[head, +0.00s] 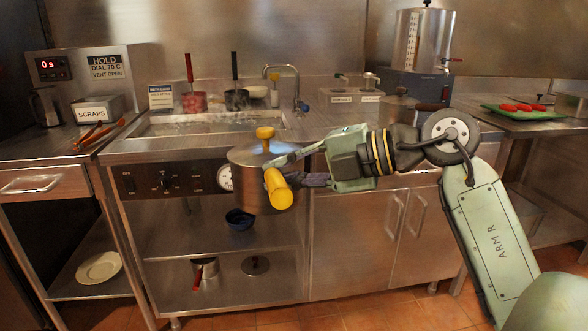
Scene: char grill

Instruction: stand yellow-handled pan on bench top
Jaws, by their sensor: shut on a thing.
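The yellow-handled pan (248,181) is a steel pot with a lid, a yellow knob on top and a thick yellow handle (279,190) pointing towards me. It hangs about upright in front of the bench's control panel, its lid near the height of the bench top (205,147). My gripper (277,174) reaches in from the right and is shut on the pan at its handle. The fingertips are partly hidden behind the handle. The pan hides part of the bench front and shelf opening.
A sunken grill area (215,125) with a red-handled pan (193,101) and a black-handled pan (237,98) lies behind the bench's front strip. A tap (298,95) stands behind. A scraps box (98,108) and tongs are left. A green board (522,111) is right.

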